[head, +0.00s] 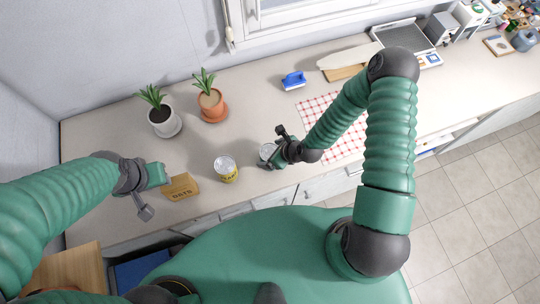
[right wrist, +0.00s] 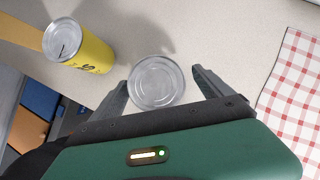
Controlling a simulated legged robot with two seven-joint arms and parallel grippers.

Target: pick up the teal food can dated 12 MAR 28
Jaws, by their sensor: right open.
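A can with a bare silver lid (right wrist: 157,83) stands between the fingers of my open right gripper (right wrist: 160,78), with a small gap on each side. Its side wall, colour and date are hidden in the right wrist view. In the head view the can (head: 266,151) stands near the counter's front edge, partly behind my right gripper (head: 273,146). No teal label or date can be read. A yellow can (head: 226,171) stands to its left and also shows in the right wrist view (right wrist: 85,50). My left gripper (head: 151,190) is beside the oats box; its jaw state is unclear.
A brown oats box (head: 180,188) stands left of the yellow can. Two potted plants (head: 162,120) (head: 212,104) and a blue brush (head: 294,81) are farther back. A red checked cloth (head: 318,108) lies to the right. The counter (head: 250,110) is clear behind the cans.

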